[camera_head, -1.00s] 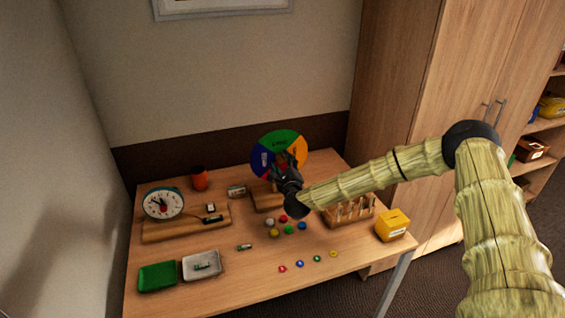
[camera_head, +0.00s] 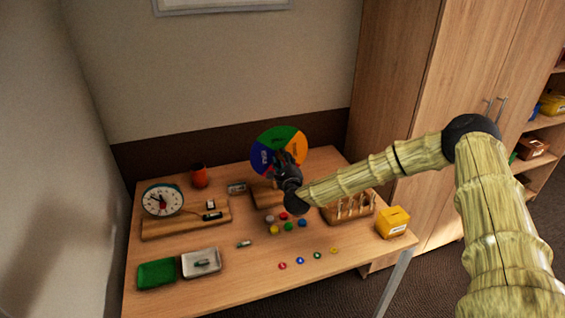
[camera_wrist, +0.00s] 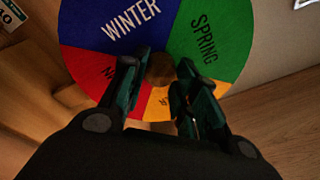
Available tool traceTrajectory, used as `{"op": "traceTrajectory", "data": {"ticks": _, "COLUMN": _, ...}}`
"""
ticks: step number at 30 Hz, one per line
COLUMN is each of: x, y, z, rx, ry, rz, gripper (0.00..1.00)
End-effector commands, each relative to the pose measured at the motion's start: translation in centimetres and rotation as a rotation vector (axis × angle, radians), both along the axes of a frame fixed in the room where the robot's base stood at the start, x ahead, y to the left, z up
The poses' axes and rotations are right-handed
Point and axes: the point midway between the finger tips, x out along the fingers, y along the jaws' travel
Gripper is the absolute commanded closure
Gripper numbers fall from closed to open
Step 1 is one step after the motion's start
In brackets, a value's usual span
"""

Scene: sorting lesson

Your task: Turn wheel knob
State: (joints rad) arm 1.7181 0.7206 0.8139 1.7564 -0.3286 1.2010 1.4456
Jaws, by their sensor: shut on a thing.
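The season wheel (camera_head: 283,137) stands upright at the back of the table, with blue, green, orange and red sectors. In the wrist view the wheel (camera_wrist: 215,45) shows WINTER on blue at upper left and SPRING on green at right. Its round brown knob (camera_wrist: 160,68) is at the centre. My gripper (camera_wrist: 158,72) is shut on the knob, one finger on each side. In the head view my gripper (camera_head: 286,168) covers the knob and the wheel's lower middle.
A peg rack (camera_head: 352,206) and a yellow box (camera_head: 393,222) stand right of my gripper. Several coloured pieces lie in front.

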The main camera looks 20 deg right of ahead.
Motion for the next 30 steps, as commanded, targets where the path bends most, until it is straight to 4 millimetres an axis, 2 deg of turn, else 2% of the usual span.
{"op": "traceTrajectory", "data": {"ticks": 8, "x": 0.03, "y": 0.11, "z": -0.53, "rx": -0.206, "ry": -0.01, "rz": 0.002, "gripper": 0.94}}
{"op": "traceTrajectory", "data": {"ticks": 30, "x": -0.01, "y": -0.07, "z": -0.65, "rx": -0.911, "ry": -0.032, "rz": 0.002, "gripper": 0.94}}
